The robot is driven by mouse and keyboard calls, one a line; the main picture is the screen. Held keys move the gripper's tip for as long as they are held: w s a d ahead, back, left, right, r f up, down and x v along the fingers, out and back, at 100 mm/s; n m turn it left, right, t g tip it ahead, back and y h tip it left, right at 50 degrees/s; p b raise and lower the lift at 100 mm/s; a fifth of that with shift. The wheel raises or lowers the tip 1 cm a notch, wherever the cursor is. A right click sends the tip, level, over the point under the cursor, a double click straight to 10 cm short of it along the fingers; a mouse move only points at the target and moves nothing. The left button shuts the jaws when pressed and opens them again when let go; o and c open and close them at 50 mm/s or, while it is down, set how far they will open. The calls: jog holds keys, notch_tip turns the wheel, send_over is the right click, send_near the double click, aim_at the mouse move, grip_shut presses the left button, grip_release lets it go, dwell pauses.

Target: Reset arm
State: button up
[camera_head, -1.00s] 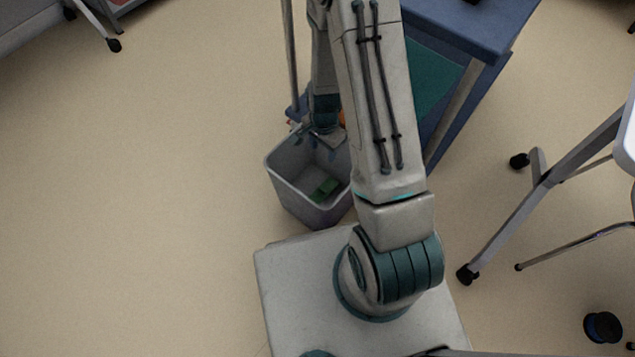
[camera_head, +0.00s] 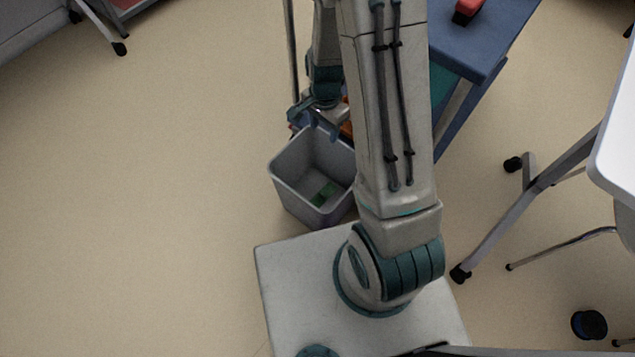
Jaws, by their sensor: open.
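My gripper (camera_head: 317,119) is open and sits over the far rim of a grey bin. Nothing shows between its fingers. My arm rises from my base and hides part of the bin's right side. The grey bin (camera_head: 292,196) stands upright on the floor just beyond my base. A green thing (camera_head: 323,194) lies on the bottom of the bin, apart from my gripper.
A blue table (camera_head: 459,49) with a red object (camera_head: 467,11) on it stands behind my arm. A thin pole (camera_head: 290,55) stands left of my gripper. A wheeled white table (camera_head: 612,165) is at the right. The floor (camera_head: 150,200) at left is clear.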

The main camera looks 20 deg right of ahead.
jog(key=s+r+n+t+p, duration=0.1)
jog(key=s+r+n+p, duration=0.2)
jog(key=r+p, duration=0.7)
jog(key=s+r+n+t+p, duration=0.1)
jog(key=s+r+n+p, duration=0.3)
jog(key=r, duration=2.1)
jog(key=s+r+n+p, duration=0.4)
jog(key=s+r+p, duration=0.2)
jog(key=r+p, duration=1)
notch_tip(320, 180, up, 3)
jog(key=shift+s+f+t, duration=0.15)
jog(key=shift+s+t, duration=0.15)
jog(key=shift+t, duration=0.1)
jog(key=shift+c, duration=0.3)
